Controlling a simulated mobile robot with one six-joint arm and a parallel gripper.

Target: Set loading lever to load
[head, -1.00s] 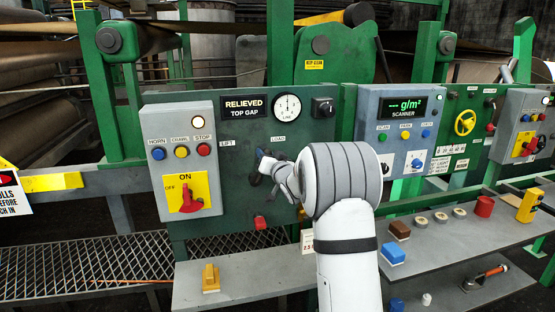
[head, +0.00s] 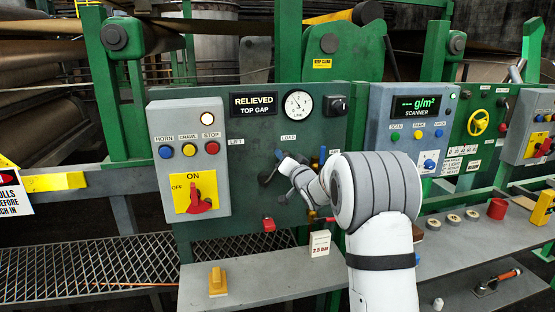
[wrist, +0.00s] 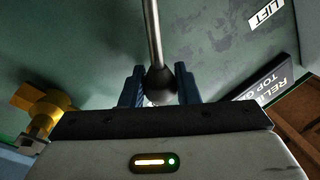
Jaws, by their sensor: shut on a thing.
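The loading lever shows in the wrist view as a metal rod (wrist: 153,35) ending in a dark ball knob (wrist: 161,82). My gripper (wrist: 160,90) has its blue fingers on either side of the knob and is shut on it. In the head view my gripper (head: 281,160) is at the green panel (head: 255,150), just below the LOAD label (head: 288,137) and right of the LIFT label (head: 236,142). My wrist hides most of the lever there. The LIFT label also shows in the wrist view (wrist: 265,14). The display (head: 254,105) reads RELIEVED, TOP GAP.
A grey box (head: 190,160) with buttons and a red ON/OFF switch (head: 200,202) is left of the lever. A blue-handled part (head: 322,156) is close right of my gripper. A grey shelf (head: 250,278) runs beneath the panel.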

